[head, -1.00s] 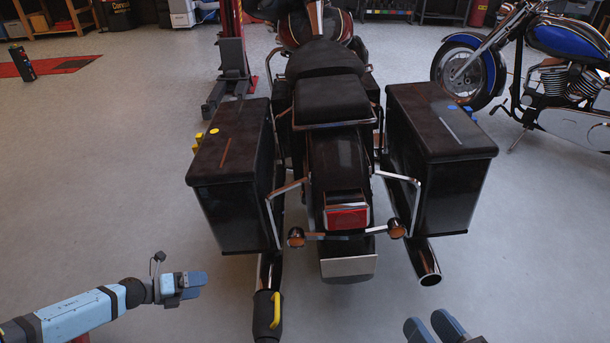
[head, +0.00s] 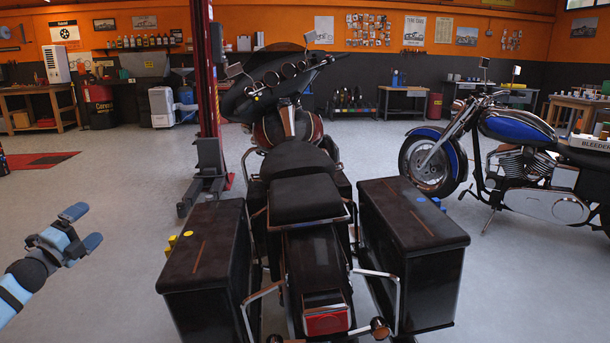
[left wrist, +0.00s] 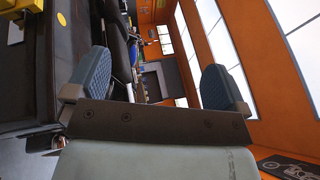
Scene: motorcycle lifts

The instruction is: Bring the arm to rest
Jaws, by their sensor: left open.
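My left gripper (head: 83,227) is in the head view at the left edge, left of the motorcycle's left saddlebag and apart from it. Its two blue fingers are spread and point right and upward, with nothing between them. The left wrist view shows the same open fingers (left wrist: 152,82) with an empty gap. My right gripper is not in the head view now.
A dark motorcycle (head: 300,195) with a left saddlebag (head: 205,250) and a right saddlebag (head: 412,235) stands in the middle. A red lift post (head: 208,100) is behind it. A blue motorcycle (head: 530,150) stands at the right. Grey floor (head: 120,190) at the left is clear.

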